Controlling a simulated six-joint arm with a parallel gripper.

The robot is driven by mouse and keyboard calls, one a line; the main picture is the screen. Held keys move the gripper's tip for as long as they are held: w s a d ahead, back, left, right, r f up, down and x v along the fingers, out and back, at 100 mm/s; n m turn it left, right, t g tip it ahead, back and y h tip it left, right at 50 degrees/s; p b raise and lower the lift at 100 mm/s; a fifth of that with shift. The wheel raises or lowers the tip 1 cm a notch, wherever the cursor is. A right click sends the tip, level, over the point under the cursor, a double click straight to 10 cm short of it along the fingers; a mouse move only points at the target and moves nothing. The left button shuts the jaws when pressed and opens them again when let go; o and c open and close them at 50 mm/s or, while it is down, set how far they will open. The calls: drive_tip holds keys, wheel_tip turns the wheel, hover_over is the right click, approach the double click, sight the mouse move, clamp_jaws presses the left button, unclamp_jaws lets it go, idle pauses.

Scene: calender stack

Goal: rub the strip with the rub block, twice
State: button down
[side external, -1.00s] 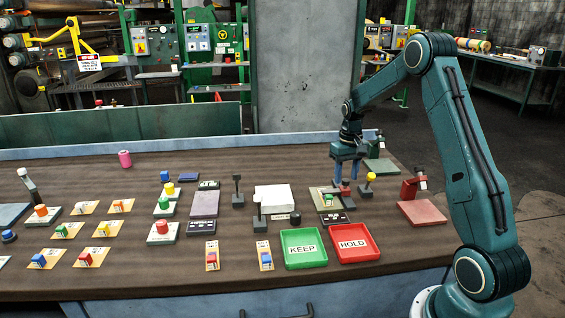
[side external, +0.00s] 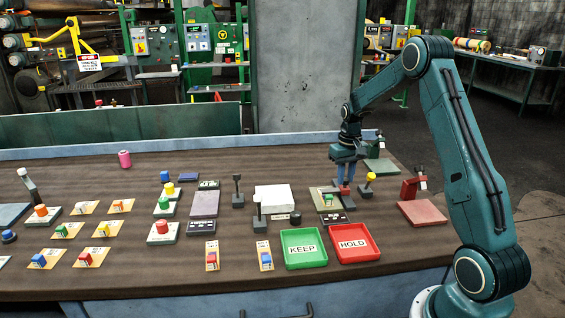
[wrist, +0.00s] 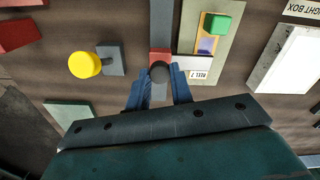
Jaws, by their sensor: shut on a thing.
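My gripper (side external: 345,172) points down at the right of the bench, its blue fingers (wrist: 159,85) shut on the dark round knob of the rub block (wrist: 159,57). The block's red base (side external: 344,189) shows just below the fingers in the side view. A narrow grey surface (wrist: 160,24) shows beyond and below the block. Left of my gripper in the side view, and to its right in the wrist view, lies a pale green plate (wrist: 229,49). It carries a purple and orange strip (wrist: 206,45), partly hidden by a green block (wrist: 217,24), and a reel label.
A yellow knob on a stand (side external: 369,179) is close on the right. A red stand on a pink base (side external: 417,207) is farther right. A white box (side external: 273,198) is to the left, with the green KEEP tray (side external: 304,263) and red HOLD tray (side external: 371,255) in front.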

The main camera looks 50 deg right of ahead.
drive_tip(key=shift+w+d+r, duration=0.1)
drive_tip(key=shift+w+d, duration=2.4)
drive_tip(key=c, duration=1.2)
unclamp_jaws()
wheel_tip(320, 180, up, 14)
drive_tip(key=shift+c, duration=0.3)
